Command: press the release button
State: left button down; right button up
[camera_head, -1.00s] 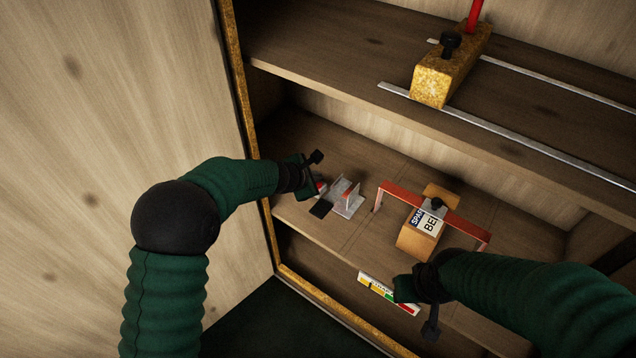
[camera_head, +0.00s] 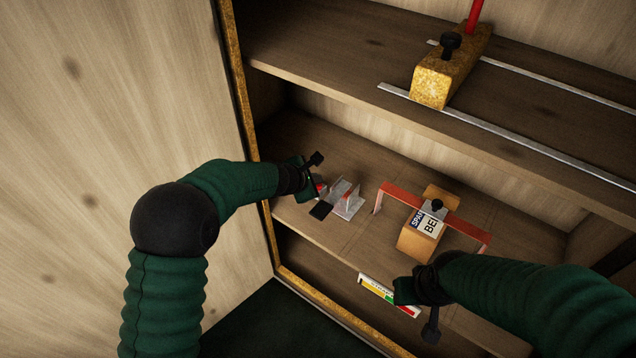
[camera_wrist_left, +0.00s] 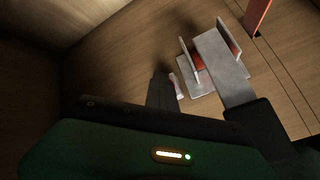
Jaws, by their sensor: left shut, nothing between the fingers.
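A grey metal bracket (camera_head: 347,202) with upright plates stands on the middle shelf. Red shows between its plates, and a flat bar with a black pad (camera_head: 321,210) extends from it. The bracket (camera_wrist_left: 215,62) also shows in the left wrist view, with the black pad (camera_wrist_left: 262,125) at right. I cannot tell which part is the release button. My left gripper (camera_head: 316,184) is shut and empty, just left of the bracket; its dark finger (camera_wrist_left: 161,90) is beside a small pale pink piece (camera_wrist_left: 176,86). Contact is unclear. My right gripper (camera_head: 430,312) is at the shelf's front; its jaws are unclear.
A yellow block (camera_head: 440,77) rests on metal rails on the upper shelf. A coloured label strip (camera_head: 374,289) is on the front edge. A wooden wall stands left.

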pick_arm(q)
jog(key=shift+r+p, duration=0.5)
jog(key=shift+r, duration=0.3)
notch_tip(320, 180, up, 5)
jog(key=p, duration=0.5)
jog(key=shift+r, duration=0.1)
